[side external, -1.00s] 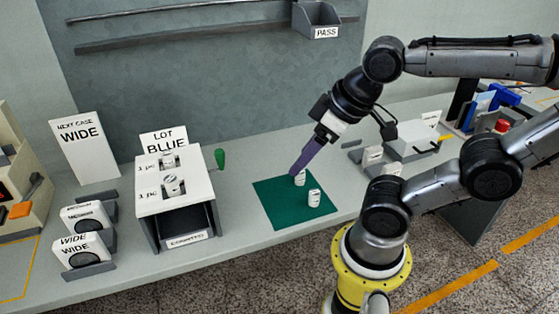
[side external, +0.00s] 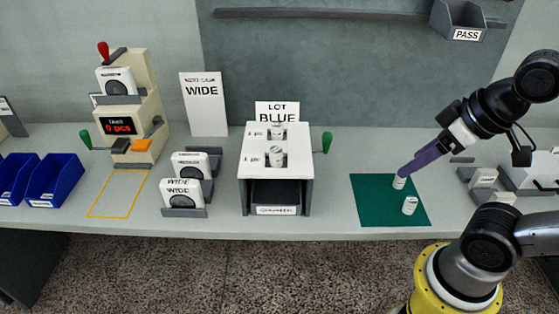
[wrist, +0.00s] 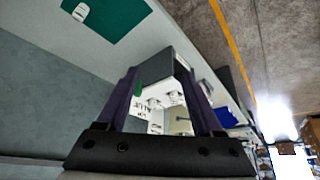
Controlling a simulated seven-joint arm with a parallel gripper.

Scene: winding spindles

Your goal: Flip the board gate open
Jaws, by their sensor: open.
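A white board box (side external: 262,162) stands mid-bench, its sloped top marked "1 pc" in two places, with a white spool (side external: 277,155) at the front mark and another (side external: 278,131) behind. A green-handled lever (side external: 327,142) stands at its right side; I cannot tell whether this lever works the gate. The dark front opening (side external: 276,195) has a label reading "COUNTED". My gripper (side external: 402,172) is over the green mat, right of the box, with purple fingers. In the wrist view its fingers (wrist: 157,70) are apart and empty, with the box (wrist: 163,60) visible beyond them.
The green mat (side external: 375,215) bears a white spool (side external: 410,205) and another (side external: 398,183) by my fingertips. Left of the box are "WIDE" cases (side external: 182,192), a beige counter machine (side external: 130,112) and blue bins (side external: 55,180). A "LOT BLUE" sign (side external: 277,110) stands behind the box.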

